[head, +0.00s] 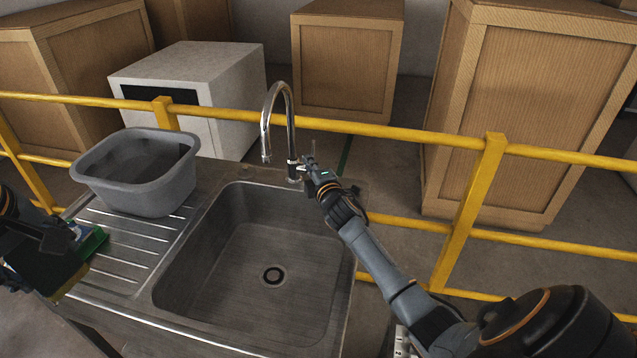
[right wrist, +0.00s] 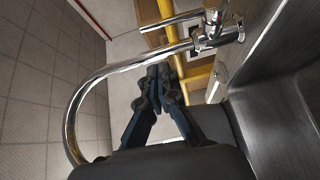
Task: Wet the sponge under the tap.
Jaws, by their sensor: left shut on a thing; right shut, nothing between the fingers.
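The tap (head: 279,112) is a chrome gooseneck at the back edge of the sink, its spout over the basin. No water stream shows. My right gripper (head: 309,163) is shut and empty, right beside the tap's base and small lever; I cannot tell whether they touch. In the right wrist view the closed fingers (right wrist: 158,76) point toward the tap's curved pipe (right wrist: 120,68). My left gripper (head: 72,236) is shut on the green and yellow sponge (head: 91,243) at the left edge, over the drainboard's left end. The gripper partly hides the sponge.
The steel sink basin (head: 231,251) is empty, with a round drain. A grey tub (head: 142,190) stands on the ribbed drainboard (head: 128,244). A yellow railing (head: 378,128) runs behind the sink, with wooden crates (head: 347,57) and a white box (head: 229,100) beyond it.

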